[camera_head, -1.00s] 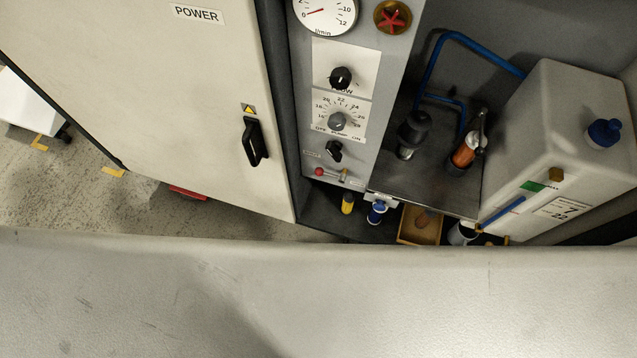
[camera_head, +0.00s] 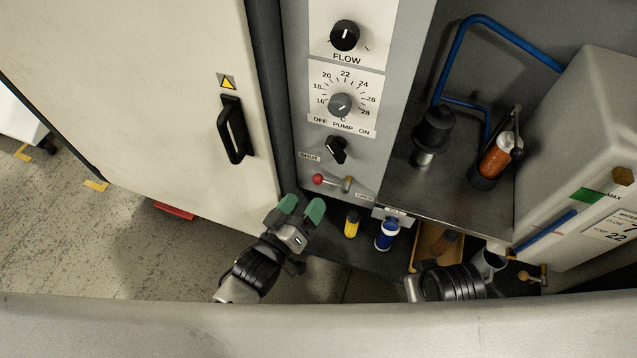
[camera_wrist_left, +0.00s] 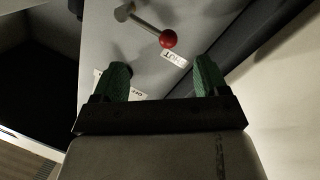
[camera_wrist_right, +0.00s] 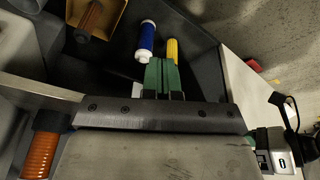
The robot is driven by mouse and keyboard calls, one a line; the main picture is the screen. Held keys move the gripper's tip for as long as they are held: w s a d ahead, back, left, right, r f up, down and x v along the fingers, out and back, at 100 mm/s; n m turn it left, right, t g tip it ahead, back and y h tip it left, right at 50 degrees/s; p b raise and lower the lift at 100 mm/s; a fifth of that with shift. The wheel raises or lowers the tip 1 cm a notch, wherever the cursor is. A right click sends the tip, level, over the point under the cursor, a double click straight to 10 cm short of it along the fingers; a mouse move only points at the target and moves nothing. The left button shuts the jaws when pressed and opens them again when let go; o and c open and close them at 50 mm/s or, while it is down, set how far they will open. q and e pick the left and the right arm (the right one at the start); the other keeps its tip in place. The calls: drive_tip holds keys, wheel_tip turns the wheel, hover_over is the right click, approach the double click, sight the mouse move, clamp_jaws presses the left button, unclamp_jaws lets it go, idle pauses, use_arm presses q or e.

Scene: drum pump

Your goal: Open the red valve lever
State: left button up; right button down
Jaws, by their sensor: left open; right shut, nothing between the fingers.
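The red valve lever (camera_head: 331,181) is on the lower part of the grey control panel. Its red ball is at the left and its brass pivot at the right, so it lies about level. In the left wrist view the red ball (camera_wrist_left: 167,39) is beyond the fingertips, on a thin rod. My left gripper (camera_head: 301,207) has green fingertips, open and empty, below and left of the lever, apart from it. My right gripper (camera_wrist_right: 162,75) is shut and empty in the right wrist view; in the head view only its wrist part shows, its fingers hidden.
A cabinet door with a black handle (camera_head: 232,130) is at the left.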

sight(319, 184)
use_arm(q)
drive_tip(key=b+x, duration=0.1)
drive_tip(key=x, duration=0.5)
drive_tip(key=shift+w+d, duration=0.2)
drive_tip(key=shift+w, duration=0.1)
use_arm(e)
drive_tip(key=v, duration=0.4)
drive_tip(key=shift+r, duration=0.35)
use_arm(q)
drive_tip(key=shift+f, duration=0.1)
drive_tip(key=c, duration=1.3)
drive_tip(key=shift+f, duration=0.1)
